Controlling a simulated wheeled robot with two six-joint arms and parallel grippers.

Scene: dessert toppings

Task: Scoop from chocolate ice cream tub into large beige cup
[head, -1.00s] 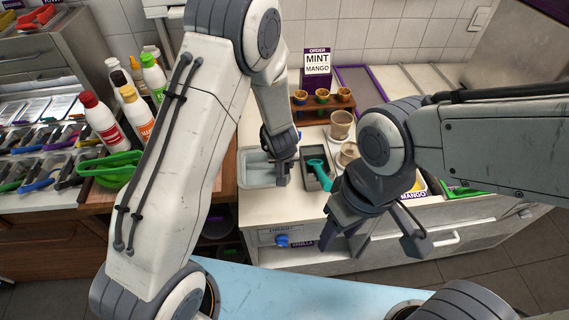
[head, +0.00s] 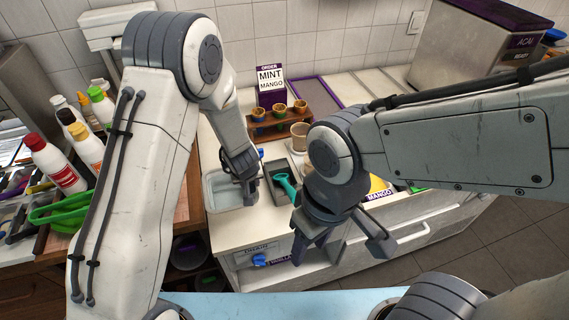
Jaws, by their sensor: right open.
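A beige cup (head: 300,136) stands on the counter behind my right arm; I cannot tell if it is the large one. A teal-handled scoop (head: 285,184) rests in a dark narrow tray (head: 271,168). My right gripper (head: 338,243) is open and empty, above the counter's front edge, its fingers apart and pointing down. My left gripper (head: 247,190) points down at the right side of a clear water bin (head: 222,188); its fingers are too small to read. I cannot pick out a chocolate ice cream tub; my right arm hides part of the counter.
A wooden holder (head: 283,127) with several small cones stands before the order sign (head: 270,84). A blue-handled tool (head: 260,260) shows at the counter front. Bottles (head: 55,166) and a green basket (head: 62,210) are at the left. A mango label (head: 379,195) is right of my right gripper.

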